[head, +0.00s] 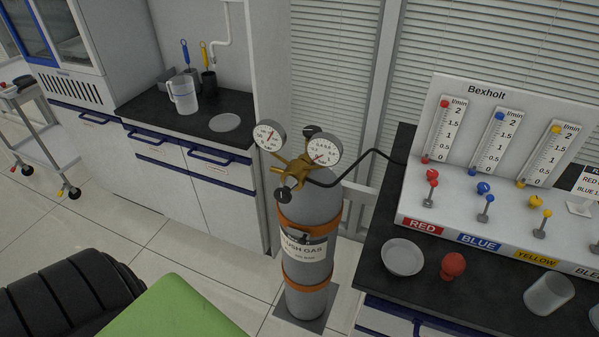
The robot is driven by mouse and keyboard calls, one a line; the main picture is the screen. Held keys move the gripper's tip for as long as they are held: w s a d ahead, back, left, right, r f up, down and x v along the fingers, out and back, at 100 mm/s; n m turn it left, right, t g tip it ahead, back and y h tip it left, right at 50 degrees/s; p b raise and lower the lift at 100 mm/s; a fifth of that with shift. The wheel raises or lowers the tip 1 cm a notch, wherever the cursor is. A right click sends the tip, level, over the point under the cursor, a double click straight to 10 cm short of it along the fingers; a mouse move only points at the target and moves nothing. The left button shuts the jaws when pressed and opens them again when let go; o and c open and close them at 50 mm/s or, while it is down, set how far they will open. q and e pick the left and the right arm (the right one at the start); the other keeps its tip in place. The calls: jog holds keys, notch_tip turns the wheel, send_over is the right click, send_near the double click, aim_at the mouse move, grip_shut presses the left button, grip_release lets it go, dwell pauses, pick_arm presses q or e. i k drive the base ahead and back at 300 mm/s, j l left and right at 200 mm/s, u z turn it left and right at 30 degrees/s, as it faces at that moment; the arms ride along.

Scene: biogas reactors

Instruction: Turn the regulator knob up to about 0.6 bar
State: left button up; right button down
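A grey gas cylinder (311,256) with orange straps and a label reading about "FLUSH GAS" stands upright on a floor plate in the middle. A brass regulator (290,171) sits on its top. A black knob (284,195) faces me at the regulator's lower front. Another black knob (312,131) shows at the top, behind the gauges. The left round gauge (269,136) and the right round gauge (322,150) have white faces and red needles; their readings are too small to tell. Neither of my grippers is in view.
A black hose (364,158) runs from the regulator towards the Bexholt flow panel (489,90) on the right bench. A cabinet counter (180,127) is at back left. Floor shows left of the cylinder.

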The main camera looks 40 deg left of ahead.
aim_at(283, 196)
jog(key=u, duration=1.25)
jog(key=j+z, duration=0.1)
jog(key=j, duration=0.2)
jog(key=i, duration=0.05)
